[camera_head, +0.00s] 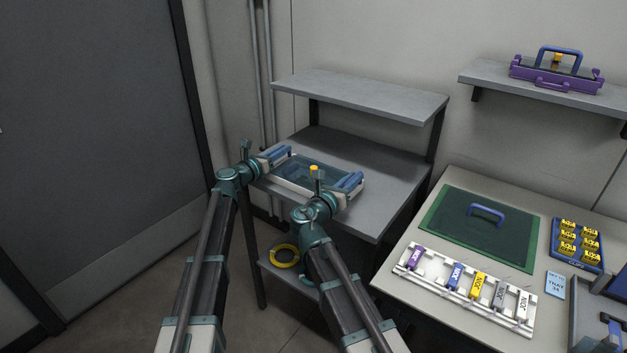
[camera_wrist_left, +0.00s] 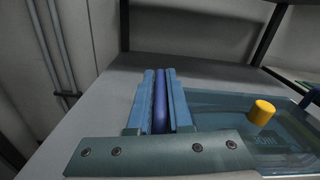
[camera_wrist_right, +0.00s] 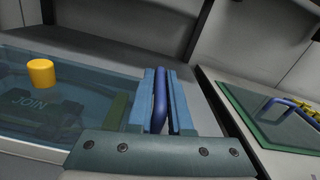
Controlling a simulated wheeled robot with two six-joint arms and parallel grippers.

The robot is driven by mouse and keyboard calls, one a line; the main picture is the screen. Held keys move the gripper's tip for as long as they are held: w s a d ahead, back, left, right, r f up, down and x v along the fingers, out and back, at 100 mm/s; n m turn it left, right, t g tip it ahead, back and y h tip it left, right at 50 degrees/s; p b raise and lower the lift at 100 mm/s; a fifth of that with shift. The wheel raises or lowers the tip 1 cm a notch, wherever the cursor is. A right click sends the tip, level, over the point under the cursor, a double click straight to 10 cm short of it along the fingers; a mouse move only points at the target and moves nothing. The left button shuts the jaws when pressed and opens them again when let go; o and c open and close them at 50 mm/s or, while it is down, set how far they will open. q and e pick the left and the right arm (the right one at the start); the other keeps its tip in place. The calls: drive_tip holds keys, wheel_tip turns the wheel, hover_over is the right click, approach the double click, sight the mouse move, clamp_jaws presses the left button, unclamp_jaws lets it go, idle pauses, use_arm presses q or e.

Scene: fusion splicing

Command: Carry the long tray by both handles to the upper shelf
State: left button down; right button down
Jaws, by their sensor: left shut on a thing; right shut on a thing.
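The long tray (camera_head: 296,182) has a white body, a clear bluish cover marked JOIN and a yellow knob (camera_head: 313,168). It is at the front of the rack's lower surface (camera_head: 375,205); I cannot tell whether it rests there or hangs just above. My left gripper (camera_head: 276,153) is shut on the left blue handle (camera_wrist_left: 159,100). My right gripper (camera_head: 350,181) is shut on the right blue handle (camera_wrist_right: 160,100). The rack's upper shelf (camera_head: 360,95) is bare and lies above and behind the tray. My right wrist hides part of the tray's front edge.
Dark posts (camera_head: 436,135) carry the upper shelf. At right, a table holds a green mat (camera_head: 470,250) with a blue handle, a white holder (camera_head: 460,300) and a yellow-filled blue tray (camera_head: 578,245). A wall shelf (camera_head: 480,78) bears a purple tray (camera_head: 555,75). A yellow ring (camera_head: 284,256) lies below.

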use_arm(q)
drive_tip(key=shift+r, duration=0.1)
use_arm(e)
drive_tip(key=shift+r, duration=0.1)
